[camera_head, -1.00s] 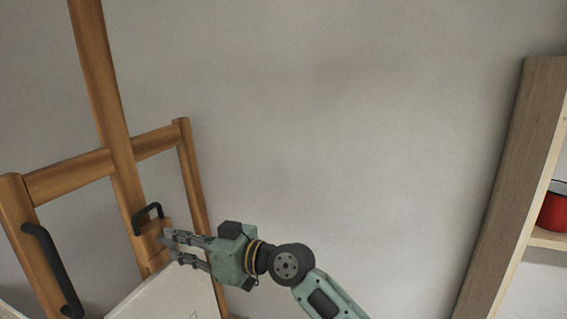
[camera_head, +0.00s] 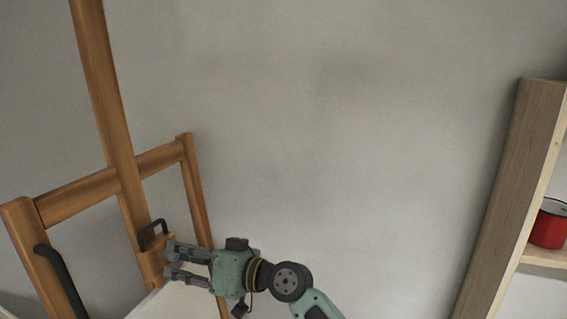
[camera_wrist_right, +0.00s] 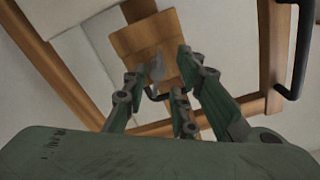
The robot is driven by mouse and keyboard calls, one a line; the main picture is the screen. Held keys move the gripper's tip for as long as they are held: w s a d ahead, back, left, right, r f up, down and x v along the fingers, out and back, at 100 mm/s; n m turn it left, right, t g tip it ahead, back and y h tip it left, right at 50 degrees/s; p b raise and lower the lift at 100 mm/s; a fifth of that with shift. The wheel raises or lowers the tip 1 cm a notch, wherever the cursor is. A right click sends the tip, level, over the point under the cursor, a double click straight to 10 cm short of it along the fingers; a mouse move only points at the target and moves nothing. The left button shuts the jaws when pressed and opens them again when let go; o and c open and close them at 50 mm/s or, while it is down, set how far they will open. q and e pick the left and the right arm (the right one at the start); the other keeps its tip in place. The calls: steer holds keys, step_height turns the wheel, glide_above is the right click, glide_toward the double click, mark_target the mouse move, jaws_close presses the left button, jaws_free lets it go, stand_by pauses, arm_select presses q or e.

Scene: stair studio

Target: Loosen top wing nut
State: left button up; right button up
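The wing nut (camera_wrist_right: 157,66) shows in the right wrist view as a small grey piece on the wooden block (camera_wrist_right: 147,38) of the easel. In the head view the block (camera_head: 151,264) sits on the easel's upright post, and the nut cannot be made out. My right gripper (camera_head: 168,260) comes in from the right, with its fingertips close to the block. In the wrist view the right gripper's fingers (camera_wrist_right: 161,78) are spread apart around the nut, with gaps visible. Contact with the nut cannot be told. My left gripper is not in view.
A black handle (camera_head: 153,233) sticks out just above the block. Another black handle (camera_head: 62,281) is on the easel's left leg. A pale canvas (camera_head: 178,303) lies below the gripper. A shelf (camera_head: 509,190) with a red mug (camera_head: 548,226) stands at the right. The wall between is clear.

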steer(key=shift+w+d, duration=0.1)
steer(key=shift+d, duration=0.3)
steer(key=shift+v, duration=2.75)
steer(key=shift+f, duration=0.15)
